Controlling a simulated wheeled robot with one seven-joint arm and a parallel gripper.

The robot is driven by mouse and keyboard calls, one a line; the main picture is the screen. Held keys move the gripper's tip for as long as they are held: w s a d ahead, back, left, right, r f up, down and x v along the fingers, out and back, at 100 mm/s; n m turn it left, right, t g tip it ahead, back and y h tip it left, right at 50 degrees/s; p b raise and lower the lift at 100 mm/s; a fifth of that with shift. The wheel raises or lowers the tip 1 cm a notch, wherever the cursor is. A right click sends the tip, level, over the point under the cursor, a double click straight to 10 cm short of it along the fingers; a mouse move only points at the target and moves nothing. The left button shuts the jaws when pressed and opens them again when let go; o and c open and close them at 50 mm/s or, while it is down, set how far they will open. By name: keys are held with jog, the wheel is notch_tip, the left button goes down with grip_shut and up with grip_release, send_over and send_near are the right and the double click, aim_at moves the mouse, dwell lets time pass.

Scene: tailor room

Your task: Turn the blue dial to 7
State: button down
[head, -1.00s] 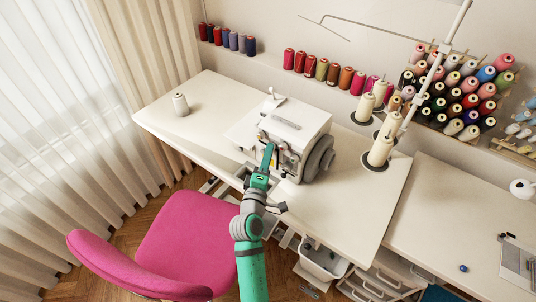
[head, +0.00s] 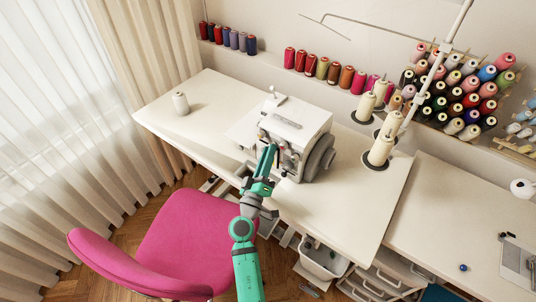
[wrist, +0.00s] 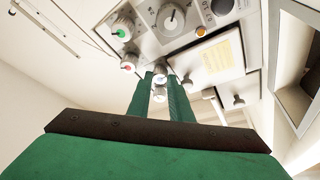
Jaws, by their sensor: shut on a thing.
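The white sewing machine (head: 300,122) stands on the table, with its dial side toward my arm. My gripper (head: 272,150) is at this front face. In the wrist view, the fingertips of my gripper (wrist: 160,80) are shut on a small pale knob (wrist: 160,68), which seems to be the blue dial. The fingers partly cover it, so its number and pointer cannot be read. A dial with a green centre (wrist: 122,31) and one with a red centre (wrist: 129,64) are to its left. A larger numbered dial (wrist: 170,18) is above it.
A pink chair (head: 180,235) stands left of my arm. Thread cones (head: 380,150) stand on the table right of the machine. A white spool (head: 180,103) is at the table's left, with bare tabletop around it.

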jog(key=shift+f+m, duration=0.1)
jog(key=shift+m, duration=0.3)
jog(key=c, duration=1.6)
grip_release()
jog(key=shift+n, duration=0.5)
